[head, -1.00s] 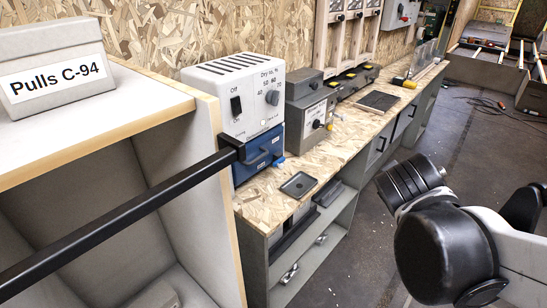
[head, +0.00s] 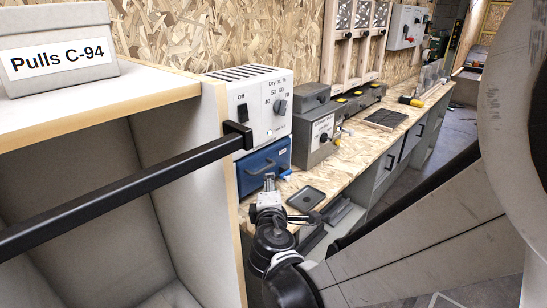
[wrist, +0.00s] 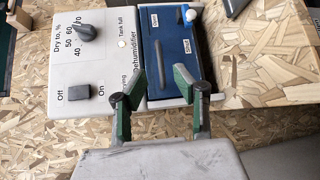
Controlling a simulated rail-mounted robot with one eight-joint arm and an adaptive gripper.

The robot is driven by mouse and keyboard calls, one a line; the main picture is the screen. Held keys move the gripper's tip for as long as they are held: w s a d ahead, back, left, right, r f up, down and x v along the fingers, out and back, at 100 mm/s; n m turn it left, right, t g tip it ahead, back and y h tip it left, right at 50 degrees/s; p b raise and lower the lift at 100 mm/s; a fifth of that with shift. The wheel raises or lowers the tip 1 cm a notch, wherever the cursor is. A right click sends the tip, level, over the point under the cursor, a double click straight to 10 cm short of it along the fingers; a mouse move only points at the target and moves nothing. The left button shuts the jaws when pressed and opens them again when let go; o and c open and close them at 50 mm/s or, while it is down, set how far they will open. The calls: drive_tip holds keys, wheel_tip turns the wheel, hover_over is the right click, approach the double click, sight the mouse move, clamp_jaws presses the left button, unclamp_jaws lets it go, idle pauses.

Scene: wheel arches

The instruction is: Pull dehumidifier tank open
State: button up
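The dehumidifier (head: 262,98) is a pale box with a dial and a switch. It stands on the bench and also shows in the wrist view (wrist: 103,72). Its blue tank (head: 263,166) is in the lower front and looks seated in the body. In the wrist view the tank (wrist: 171,48) has a dark grip bar (wrist: 158,62) and small labels. My gripper (head: 268,186) is just in front of the tank. In the wrist view my gripper (wrist: 157,76) is open, its two green-backed fingers apart near the tank's edge, with nothing between them. I cannot tell if they touch the tank.
A black bar (head: 120,188) crosses the left side and ends by the dehumidifier. A shelf cabinet (head: 150,84) with a "Pulls C-94" box (head: 58,50) stands left. A small black tray (head: 306,199) and a grey box (head: 314,125) are right along the bench.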

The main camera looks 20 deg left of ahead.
sight(267, 168)
drive_tip(key=x, duration=0.3)
drive_tip(key=a+x, duration=0.1)
drive_tip(key=x, duration=0.3)
drive_tip(key=b+x, duration=0.1)
drive_tip(key=x, duration=0.3)
drive_tip(key=shift+a, duration=0.25)
clamp_jaws()
drive_tip(key=shift+s, duration=0.1)
